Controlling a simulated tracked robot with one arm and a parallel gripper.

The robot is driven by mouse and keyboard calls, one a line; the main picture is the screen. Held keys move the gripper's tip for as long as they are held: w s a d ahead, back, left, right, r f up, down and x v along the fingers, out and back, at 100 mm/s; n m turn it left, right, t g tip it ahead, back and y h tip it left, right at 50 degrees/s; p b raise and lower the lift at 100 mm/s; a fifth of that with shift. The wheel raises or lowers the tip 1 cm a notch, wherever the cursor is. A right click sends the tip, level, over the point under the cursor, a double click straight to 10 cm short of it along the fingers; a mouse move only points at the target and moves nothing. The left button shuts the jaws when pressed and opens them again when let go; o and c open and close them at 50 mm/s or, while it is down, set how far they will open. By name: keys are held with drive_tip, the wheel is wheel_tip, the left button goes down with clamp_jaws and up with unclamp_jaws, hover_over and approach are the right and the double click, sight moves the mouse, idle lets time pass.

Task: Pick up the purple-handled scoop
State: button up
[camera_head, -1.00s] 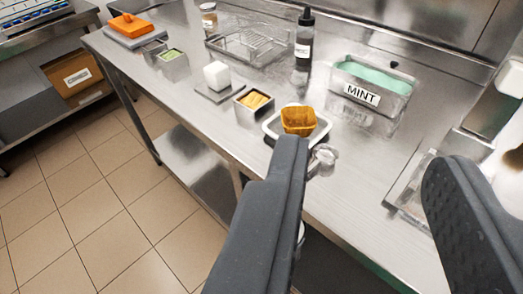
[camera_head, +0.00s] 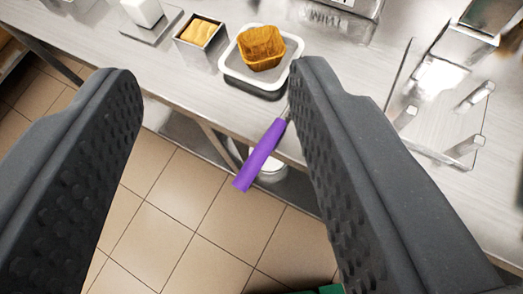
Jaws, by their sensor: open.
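The purple-handled scoop (camera_head: 262,152) shows between my two fingers, nearer the right one. Its purple handle sticks out past the front edge of the steel counter, over the floor, slanting down to the left. Its far end is partly hidden behind my right finger, so I cannot see the scoop head. My gripper (camera_head: 215,75) is open, with one dark textured finger at the left and one at the right. The fingers are apart, and nothing is held between them.
A square tray (camera_head: 232,73) with a brown tub (camera_head: 261,47) stands on the counter (camera_head: 110,55) beyond the handle. A metal tin (camera_head: 200,38) of yellow-orange contents is left of it. A metal rack-like stand (camera_head: 440,110) is at the right. Tiled floor lies below.

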drive_tip(key=w+d+f+m+g+p, duration=0.1)
drive_tip(key=w+f+m+g+p, duration=0.2)
drive_tip(key=w+f+g+p, duration=0.55)
drive_tip(key=m+g+y+p, duration=0.2)
drive_tip(key=m+g+p, duration=0.15)
drive_tip(key=p, duration=0.95)
approach(260, 155)
drive_tip(key=shift+t, duration=0.3)
drive_tip(key=x, duration=0.4)
drive_tip(key=shift+s+f+p, duration=0.2)
drive_tip(key=shift+s+p, duration=0.15)
drive_tip(key=x, duration=0.5)
drive_tip(key=shift+w+r, duration=0.1)
drive_tip(key=shift+h, duration=0.3)
clamp_jaws()
